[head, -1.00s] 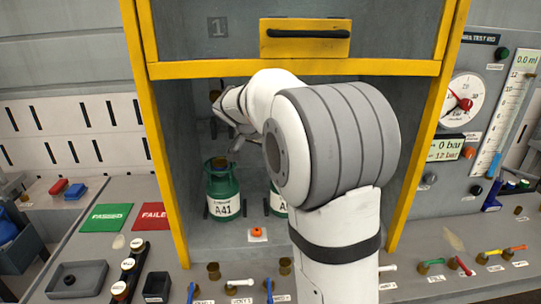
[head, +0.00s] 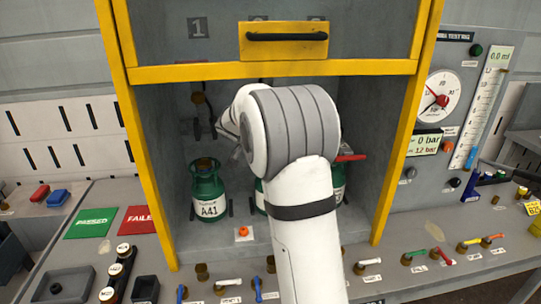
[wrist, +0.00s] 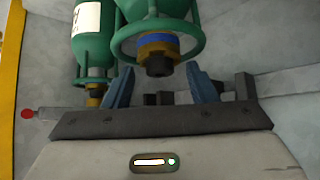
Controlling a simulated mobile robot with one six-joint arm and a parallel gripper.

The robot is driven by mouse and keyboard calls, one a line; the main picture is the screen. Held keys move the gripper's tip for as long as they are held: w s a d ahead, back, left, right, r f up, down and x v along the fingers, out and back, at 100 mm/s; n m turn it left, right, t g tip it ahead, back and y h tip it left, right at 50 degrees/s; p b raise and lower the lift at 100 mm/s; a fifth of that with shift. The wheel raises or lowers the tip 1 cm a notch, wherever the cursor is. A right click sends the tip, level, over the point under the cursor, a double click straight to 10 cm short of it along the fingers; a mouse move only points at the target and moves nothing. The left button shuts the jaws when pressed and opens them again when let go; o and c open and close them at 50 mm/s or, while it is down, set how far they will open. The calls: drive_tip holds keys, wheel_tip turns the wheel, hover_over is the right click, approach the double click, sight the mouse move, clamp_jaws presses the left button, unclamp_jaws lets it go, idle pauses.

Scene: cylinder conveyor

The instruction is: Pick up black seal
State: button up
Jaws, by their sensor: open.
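In the wrist view my gripper (wrist: 160,92) is open, its two blue fingers apart with nothing between the tips. A green cylinder's valve end, with a blue ring (wrist: 158,41) and a black part (wrist: 159,64), sits just beyond the gap. I cannot tell if that black part is the seal. In the head view my gripper is hidden behind my arm, inside the yellow-framed cabinet.
Green cylinder A41 (head: 209,190) stands in the cabinet, with others partly behind my arm. A red bar (head: 350,157) shows to the right. A yellow-framed door (head: 284,72) is raised above. A black box (head: 145,289) and several coloured-handled fittings line the bench front.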

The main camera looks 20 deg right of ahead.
drive_tip(key=shift+c, duration=0.4)
drive_tip(key=c, duration=1)
drive_tip(key=shift+r, duration=0.1)
